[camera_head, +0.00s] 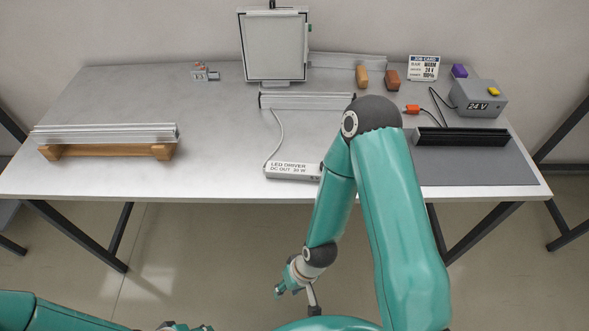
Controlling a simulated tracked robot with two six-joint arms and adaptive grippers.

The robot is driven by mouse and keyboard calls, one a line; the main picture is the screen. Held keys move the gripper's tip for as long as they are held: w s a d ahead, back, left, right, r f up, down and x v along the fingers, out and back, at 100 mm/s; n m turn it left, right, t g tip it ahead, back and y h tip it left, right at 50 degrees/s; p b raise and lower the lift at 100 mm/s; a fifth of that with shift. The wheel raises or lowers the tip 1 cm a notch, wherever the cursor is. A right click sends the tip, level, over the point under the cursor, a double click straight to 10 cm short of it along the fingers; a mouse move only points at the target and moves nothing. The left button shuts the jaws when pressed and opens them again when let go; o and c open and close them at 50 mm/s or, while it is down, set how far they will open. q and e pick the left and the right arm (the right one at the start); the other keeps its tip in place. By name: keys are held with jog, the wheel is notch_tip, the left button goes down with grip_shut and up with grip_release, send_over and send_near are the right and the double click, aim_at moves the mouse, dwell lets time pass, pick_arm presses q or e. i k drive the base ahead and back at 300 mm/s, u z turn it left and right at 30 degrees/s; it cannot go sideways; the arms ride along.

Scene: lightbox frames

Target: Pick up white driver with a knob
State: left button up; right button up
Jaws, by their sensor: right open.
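The white driver (290,171) lies flat near the front edge of the table, left of my right forearm. It is a long white bar labelled LED DRIVER, with a pale cable running from its left end up to a lit-panel rail. Its right end is hidden behind my right arm, and I cannot make out a knob. My right gripper (313,299) hangs low in front of the table, below the driver and well apart from it. It is small in view, open and empty.
A silver rail on wooden blocks (106,151) is at the left. A framed panel (275,47) stands at the back. At the right are a 24 V box (478,101), a black rail (462,137) and a grey mat (478,168). The table's left middle is clear.

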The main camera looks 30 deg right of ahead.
aim_at(286, 171)
jog(key=z, duration=0.1)
jog(key=k, duration=0.95)
jog(key=z, duration=0.3)
jog(key=i, duration=0.95)
jog(key=z, duration=0.05)
